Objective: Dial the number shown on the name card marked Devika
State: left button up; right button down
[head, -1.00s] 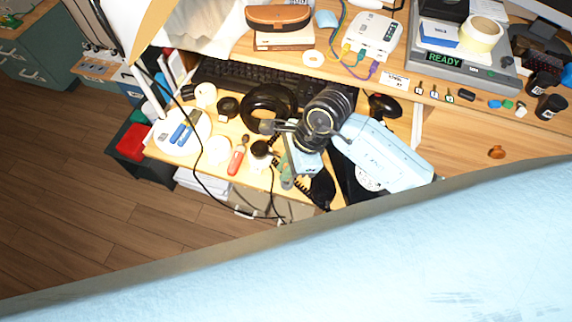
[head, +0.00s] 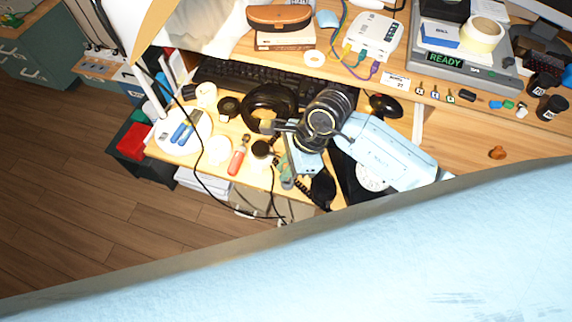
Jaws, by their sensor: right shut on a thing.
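A black phone (head: 347,178) with a pale round dial (head: 371,178) stands at the desk's front edge, largely hidden under my right arm. My right gripper (head: 309,172) is just left of the phone, mostly hidden by my own wrist. It appears shut on the black handset (head: 322,191), beside a dark coiled cord (head: 300,188). A white card (head: 397,80) with dark lettering lies at the back, above the phone; its name and number are too small to read surely. My left gripper is out of view.
A keyboard (head: 235,76), a black ring-shaped thing (head: 251,101), a white plate (head: 171,135) with blue items and a red-handled tool (head: 237,160) crowd the desk left of the arm. A grey device reading READY (head: 470,72) stands back right. A black mouse-like thing (head: 386,106) sits behind the arm.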

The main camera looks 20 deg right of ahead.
jog(key=shift+f, duration=0.1)
dwell(0.4)
jog(key=shift+f+b, duration=1)
jog(key=shift+f, duration=0.15)
jog(key=c, duration=1.3)
grip_release()
jog(key=shift+c, duration=0.2)
jog(key=p+v, duration=0.2)
jog(key=v, duration=1.1)
jog(key=shift+r+p, duration=0.2)
jog(key=shift+p, duration=0.15)
jog(key=shift+d, duration=0.1)
